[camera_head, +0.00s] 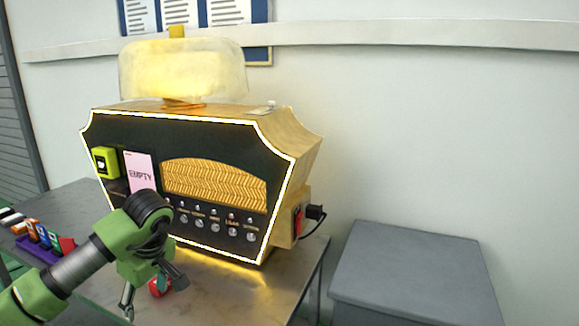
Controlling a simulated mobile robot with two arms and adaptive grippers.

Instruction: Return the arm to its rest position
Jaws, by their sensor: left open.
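My left arm comes in from the lower left, and its green wrist bends down in front of the vending machine (130,215). My left gripper (152,298) is open and points down over the table at the machine's lower left front. A small red thing (157,284) shows between or just behind its fingers; I cannot tell whether they touch it. The wrist hides part of the machine's lower front. My right gripper is out of view.
The machine stands on a grey table (285,285), with a pink "EMPTY" card (139,171) on its front. Several small coloured items (42,235) lie at the table's left. A grey box (415,262) stands to the right. A black plug (315,212) and cable stick out from the machine's right side.

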